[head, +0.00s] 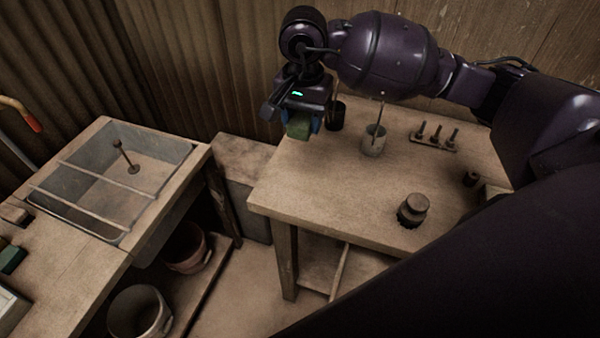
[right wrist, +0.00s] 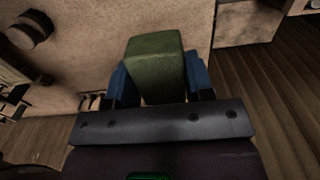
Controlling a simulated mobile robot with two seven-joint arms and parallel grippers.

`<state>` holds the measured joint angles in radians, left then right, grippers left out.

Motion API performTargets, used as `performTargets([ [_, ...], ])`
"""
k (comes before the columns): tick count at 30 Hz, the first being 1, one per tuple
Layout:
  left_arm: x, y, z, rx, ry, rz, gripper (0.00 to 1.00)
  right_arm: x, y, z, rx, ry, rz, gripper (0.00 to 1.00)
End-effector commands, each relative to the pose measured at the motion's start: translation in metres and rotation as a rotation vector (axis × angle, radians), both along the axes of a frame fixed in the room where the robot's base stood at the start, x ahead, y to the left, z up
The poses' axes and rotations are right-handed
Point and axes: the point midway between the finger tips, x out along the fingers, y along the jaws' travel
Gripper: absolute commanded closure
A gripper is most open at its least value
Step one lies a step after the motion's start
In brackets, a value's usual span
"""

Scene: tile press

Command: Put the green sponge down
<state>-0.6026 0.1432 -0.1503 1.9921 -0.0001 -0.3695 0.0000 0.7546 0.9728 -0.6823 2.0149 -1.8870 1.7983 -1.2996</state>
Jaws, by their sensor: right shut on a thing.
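The green sponge (head: 299,127) is a block held in my right gripper (head: 300,122), near the back left corner of the wooden table (head: 290,190) in the head view. In the right wrist view the sponge (right wrist: 155,62) sits between the two blue fingers of my right gripper (right wrist: 158,82), which is shut on it. I cannot tell exactly how high the sponge is above the tabletop. My left gripper is not in view.
On the table stand a grey cup (head: 374,141) with a tool, a dark cup (head: 337,116), a peg rack (head: 435,140) and a lidded jar (head: 412,210). The table's front left is clear. At left are a sink (head: 62,199) and buckets (head: 140,314) below.

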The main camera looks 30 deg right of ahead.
Motion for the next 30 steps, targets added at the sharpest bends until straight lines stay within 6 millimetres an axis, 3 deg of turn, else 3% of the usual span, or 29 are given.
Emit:
performTargets([
  [12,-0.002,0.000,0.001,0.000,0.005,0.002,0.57,-0.001,0.001,-0.091,0.002,0.003,-0.001,0.78],
  [16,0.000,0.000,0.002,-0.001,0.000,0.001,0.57,-0.001,0.001,-0.109,0.002,0.002,0.000,0.78],
  [25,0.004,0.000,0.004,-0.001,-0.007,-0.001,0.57,0.000,0.001,-0.128,0.003,0.001,0.000,0.78],
  [30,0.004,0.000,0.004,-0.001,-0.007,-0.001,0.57,0.000,0.001,-0.152,0.002,0.002,-0.001,0.78],
])
